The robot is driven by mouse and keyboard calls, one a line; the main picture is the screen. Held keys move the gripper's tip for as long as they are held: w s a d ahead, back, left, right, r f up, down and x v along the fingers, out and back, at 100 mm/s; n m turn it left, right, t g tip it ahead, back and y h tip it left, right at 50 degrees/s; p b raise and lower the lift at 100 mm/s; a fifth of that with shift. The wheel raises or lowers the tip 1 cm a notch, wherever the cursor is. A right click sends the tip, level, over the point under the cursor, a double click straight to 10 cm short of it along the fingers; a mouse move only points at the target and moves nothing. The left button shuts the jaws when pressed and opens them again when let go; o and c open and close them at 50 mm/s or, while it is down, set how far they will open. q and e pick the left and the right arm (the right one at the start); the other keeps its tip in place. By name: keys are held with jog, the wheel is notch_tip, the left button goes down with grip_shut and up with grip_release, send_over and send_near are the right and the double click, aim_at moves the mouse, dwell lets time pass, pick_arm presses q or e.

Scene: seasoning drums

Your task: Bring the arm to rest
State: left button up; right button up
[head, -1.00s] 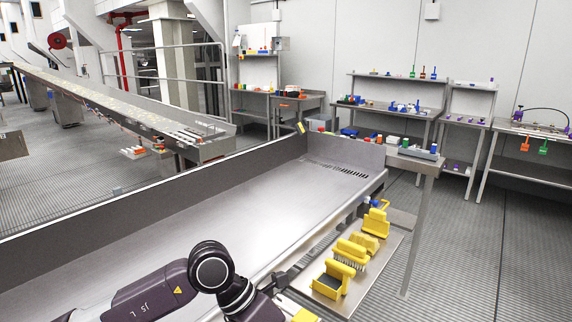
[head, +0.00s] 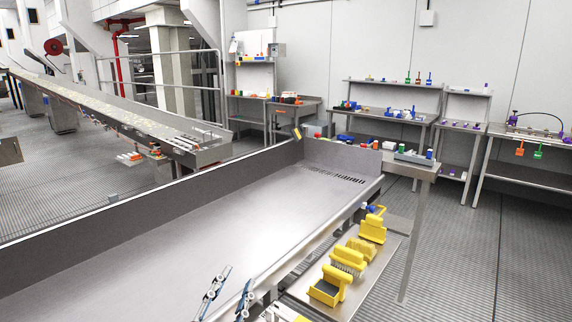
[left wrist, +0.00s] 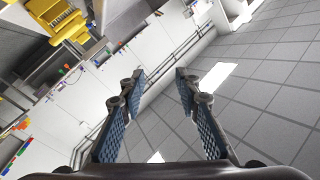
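My left gripper (head: 228,294) shows at the bottom edge of the head view, in front of the near side of the long steel trough. Only its two fingers show there, pointing up and spaced apart. In the left wrist view the fingers of the left gripper (left wrist: 160,84) stand apart with blue textured pads, and nothing is between them. My right gripper is in neither view.
The steel trough (head: 200,235) fills the middle. A side shelf (head: 372,280) to the right of the gripper holds yellow brushes and scrapers (head: 330,287), also in the left wrist view (left wrist: 55,20). Benches (head: 400,120) stand at the back. Open floor (head: 460,250) lies right.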

pick_arm(q)
jog(key=s+a+f+n+g+y, duration=0.35)
jog(key=a+f, duration=0.25)
jog(key=f, duration=0.6)
jog(key=s+a+f+n+g, duration=0.2)
jog(key=s+f+g, duration=0.4)
jog(key=s+f, duration=0.5)
jog(key=s+a+f+n+g, duration=0.15)
jog(key=s+f+g, duration=0.5)
jog(key=s, duration=0.75)
notch_tip(320, 180, down, 28)
jog(key=s+a, duration=0.1)
jog(key=s, duration=0.2)
jog(key=s+a+f+g, duration=0.1)
jog(key=s+a+f, duration=0.2)
jog(key=s+f, duration=1.1)
jog(key=shift+s+m+g, duration=0.3)
jog(key=shift+s, duration=0.7)
